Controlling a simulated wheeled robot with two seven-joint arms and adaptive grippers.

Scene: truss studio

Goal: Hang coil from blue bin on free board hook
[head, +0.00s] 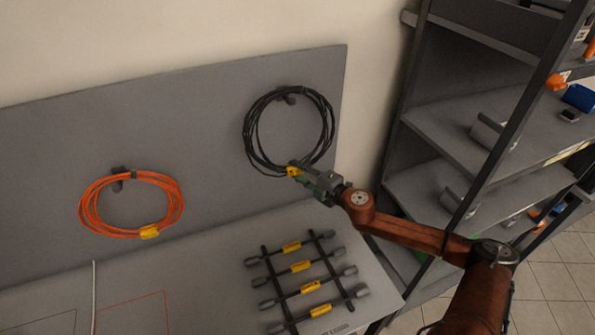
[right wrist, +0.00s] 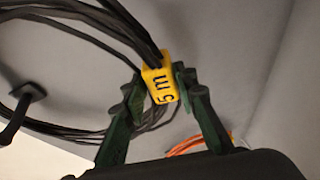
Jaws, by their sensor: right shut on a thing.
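A black cable coil (head: 249,132) is at the right part of the grey board (head: 215,110), around a dark hook (head: 287,97) near its top. Whether its weight rests on the hook I cannot tell. My right gripper (head: 300,174) is shut on the coil's yellow tag at its lower edge. In the right wrist view the yellow tag (right wrist: 159,84) reads "5 m" and sits between the green fingers (right wrist: 157,90). The hook (right wrist: 22,108) shows inside the loop there. An orange coil (head: 91,206) with a yellow tag hangs on the left hook (head: 118,172). The blue bin cannot be made out for certain. My left gripper is out of view.
A rack with several yellow-tagged dark bars (head: 301,267) stands on the grey table (head: 210,270) below the black coil. Grey shelves (head: 470,120) stand at the right, with a blue object (head: 579,97) on one. The table's left part is mostly clear.

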